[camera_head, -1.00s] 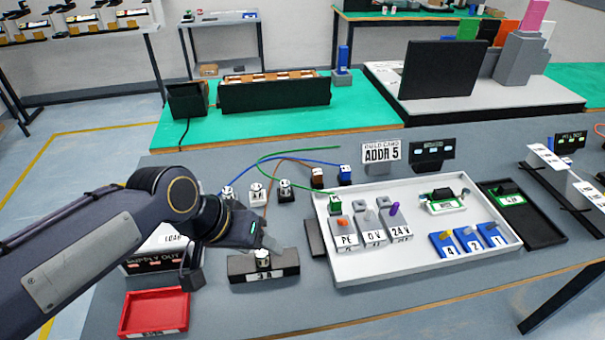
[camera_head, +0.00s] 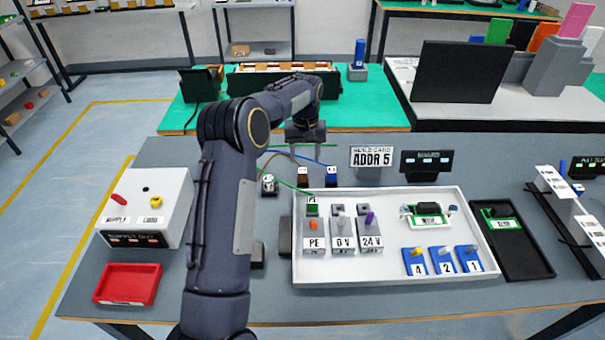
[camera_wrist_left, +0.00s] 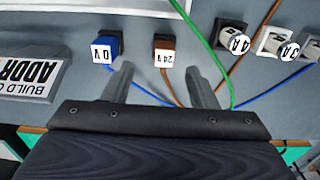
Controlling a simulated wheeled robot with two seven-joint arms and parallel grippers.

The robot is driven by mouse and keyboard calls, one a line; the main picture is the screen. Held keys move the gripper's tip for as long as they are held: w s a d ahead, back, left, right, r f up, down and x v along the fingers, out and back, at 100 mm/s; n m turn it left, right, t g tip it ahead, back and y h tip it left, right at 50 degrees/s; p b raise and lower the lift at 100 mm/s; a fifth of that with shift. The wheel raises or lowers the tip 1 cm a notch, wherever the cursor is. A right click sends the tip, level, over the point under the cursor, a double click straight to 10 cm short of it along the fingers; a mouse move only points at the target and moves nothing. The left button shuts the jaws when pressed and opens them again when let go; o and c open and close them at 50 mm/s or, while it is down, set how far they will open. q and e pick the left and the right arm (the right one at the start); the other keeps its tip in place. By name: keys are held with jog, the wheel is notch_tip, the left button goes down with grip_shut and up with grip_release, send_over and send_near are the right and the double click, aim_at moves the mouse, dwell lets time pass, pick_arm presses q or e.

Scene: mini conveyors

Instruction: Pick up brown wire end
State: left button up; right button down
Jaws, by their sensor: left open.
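The brown wire end (camera_wrist_left: 163,52) is a small brown block with a white 24 V label. It lies on the grey table in the left wrist view, and also shows in the head view (camera_head: 303,177). My left gripper (camera_wrist_left: 157,82) is open, its two fingers apart, with the brown end just beyond the fingertips and between their lines. In the head view the left gripper (camera_head: 305,140) hangs at the back of the table, behind the wire ends. The blue 0 V wire end (camera_wrist_left: 106,49) lies beside the brown one. My right gripper is not in view.
A green wire (camera_wrist_left: 207,48) passes close to one finger. A white tray (camera_head: 475,199) with terminals and a card sign (camera_head: 372,158) are nearby. A red tray (camera_head: 128,284) is at front left.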

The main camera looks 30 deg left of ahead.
aim_at(303, 170)
pick_arm(q)
jog(key=f, duration=0.2)
jog(key=f+p, duration=0.1)
jog(key=f, duration=0.2)
jog(key=a+f, duration=0.1)
jog(key=f, duration=0.1)
jog(key=shift+w+f+p, duration=0.2)
jog(key=shift+f+p, duration=0.2)
jog(key=shift+c, duration=0.4)
jog(key=c, duration=1)
